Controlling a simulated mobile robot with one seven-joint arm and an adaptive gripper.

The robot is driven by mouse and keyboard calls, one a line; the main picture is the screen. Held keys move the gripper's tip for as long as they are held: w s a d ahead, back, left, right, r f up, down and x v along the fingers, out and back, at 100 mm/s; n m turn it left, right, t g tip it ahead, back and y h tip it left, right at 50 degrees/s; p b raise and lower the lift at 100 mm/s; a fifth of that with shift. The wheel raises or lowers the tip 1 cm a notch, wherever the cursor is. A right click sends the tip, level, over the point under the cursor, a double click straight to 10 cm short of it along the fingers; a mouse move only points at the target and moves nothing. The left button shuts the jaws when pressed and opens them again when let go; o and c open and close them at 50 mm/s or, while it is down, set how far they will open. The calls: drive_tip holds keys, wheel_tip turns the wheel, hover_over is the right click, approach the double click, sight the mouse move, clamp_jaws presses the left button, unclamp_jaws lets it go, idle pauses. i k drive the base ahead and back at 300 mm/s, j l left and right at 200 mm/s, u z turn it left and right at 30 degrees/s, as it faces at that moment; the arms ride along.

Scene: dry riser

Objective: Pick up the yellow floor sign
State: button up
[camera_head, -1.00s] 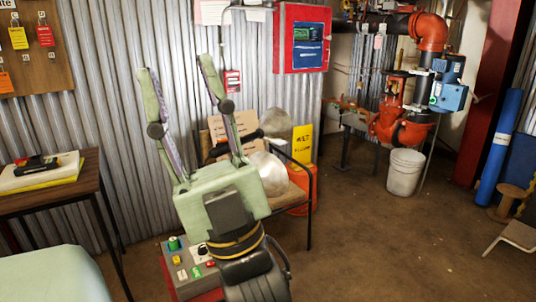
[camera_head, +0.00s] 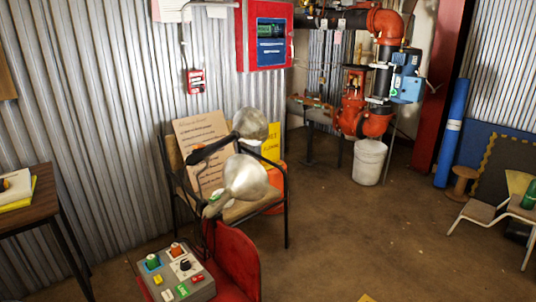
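The yellow floor sign (camera_head: 271,148) stands upright against the corrugated wall, behind the right side of the black-framed chair. Only its upper part shows, with dark lettering; the lamp heads, the chair and an orange-red object hide the rest. My gripper is not in this view.
The chair (camera_head: 287,215) holds a cardboard notice (camera_head: 203,140) and two silver lamp heads (camera_head: 245,178). A red seat with a grey control box (camera_head: 178,275) stands in front of it. A white bucket (camera_head: 369,161) stands by the red pipes. Brown floor (camera_head: 370,235) lies open to the right.

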sight(270, 150)
drive_tip(key=i+l+z, duration=0.3)
drive_tip(key=i, duration=0.35)
drive_tip(key=i+l+z, duration=0.3)
drive_tip(key=i, duration=0.35)
drive_tip(key=i+z, duration=0.35)
drive_tip(key=i, duration=0.3)
drive_tip(key=i+u, duration=0.1)
drive_tip(key=i, duration=0.65)
drive_tip(key=i+l+u, duration=0.15)
drive_tip(key=i, duration=0.55)
drive_tip(key=i+l+u, duration=0.15)
drive_tip(key=i+u, duration=0.35)
drive_tip(key=i+l+u, duration=0.3)
drive_tip(key=u, duration=0.2)
drive_tip(key=i+l+u, duration=0.55)
drive_tip(key=l+u, duration=0.4)
drive_tip(key=i+l+u, duration=0.1)
drive_tip(key=i, duration=0.25)
drive_tip(key=i+l+u, duration=0.1)
drive_tip(key=i, duration=0.25)
drive_tip(key=i+j, duration=0.15)
drive_tip(key=i, duration=0.2)
